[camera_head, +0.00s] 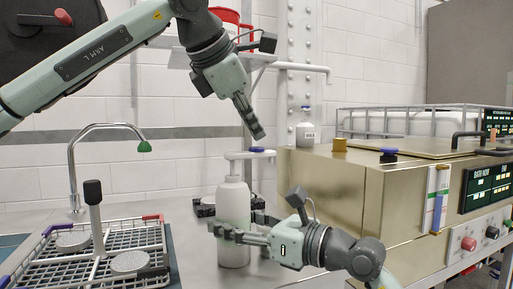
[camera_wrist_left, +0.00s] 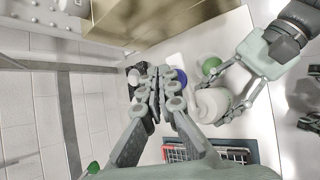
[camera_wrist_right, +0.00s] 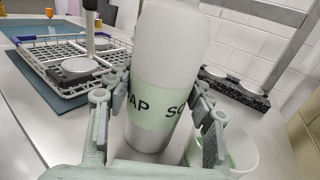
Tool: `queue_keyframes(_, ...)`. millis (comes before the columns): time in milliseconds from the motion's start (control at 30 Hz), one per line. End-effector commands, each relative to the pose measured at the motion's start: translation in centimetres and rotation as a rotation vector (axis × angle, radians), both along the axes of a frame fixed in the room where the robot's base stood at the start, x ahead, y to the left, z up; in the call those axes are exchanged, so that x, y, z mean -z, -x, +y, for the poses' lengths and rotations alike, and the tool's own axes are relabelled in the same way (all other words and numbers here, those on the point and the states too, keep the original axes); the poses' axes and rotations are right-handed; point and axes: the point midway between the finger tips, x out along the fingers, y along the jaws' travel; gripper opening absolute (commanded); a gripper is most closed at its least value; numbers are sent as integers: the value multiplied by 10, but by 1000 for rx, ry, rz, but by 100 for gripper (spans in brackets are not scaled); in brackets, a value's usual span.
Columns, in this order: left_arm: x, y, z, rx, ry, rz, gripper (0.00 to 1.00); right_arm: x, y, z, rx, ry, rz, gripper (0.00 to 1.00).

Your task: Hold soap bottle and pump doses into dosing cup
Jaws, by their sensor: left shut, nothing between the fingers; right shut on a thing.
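The white soap bottle (camera_head: 233,205) stands upright on the bench, its green label lettered in the right wrist view (camera_wrist_right: 155,95). My right gripper (camera_head: 238,228) is shut around its body from the side. The pump head with a blue top (camera_head: 256,149) sits above the bottle. My left gripper (camera_head: 258,135) is shut and empty, fingers pointing down just above the blue top, apparently apart from it. A clear dosing cup (camera_wrist_right: 241,160), greenish inside, stands beside the bottle in the right wrist view. It is mostly hidden behind my right gripper in the head view.
A wire basket (camera_head: 95,262) with round discs stands left, beneath a tap (camera_head: 105,128). A brass-coloured bath unit (camera_head: 325,190) stands close on the right, with a small white bottle (camera_head: 306,130) on top. A dark rack (camera_wrist_right: 237,88) lies behind the soap bottle.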

Motion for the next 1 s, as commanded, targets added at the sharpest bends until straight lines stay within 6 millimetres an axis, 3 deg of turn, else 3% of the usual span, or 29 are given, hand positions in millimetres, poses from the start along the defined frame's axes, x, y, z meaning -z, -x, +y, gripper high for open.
queue_keyframes(267, -5, 0, 0, 1, 2, -1, 0, 0, 0, 0, 0, 0, 0, 10)
queue_keyframes(700, -46, 0, 0, 0, 3, -1, 0, 0, 0, 0, 1, 0, 0, 10)
queue_keyframes(1000, -51, 1, 0, 2, 1, -1, 0, 0, 0, 0, 1, 0, 0, 10)
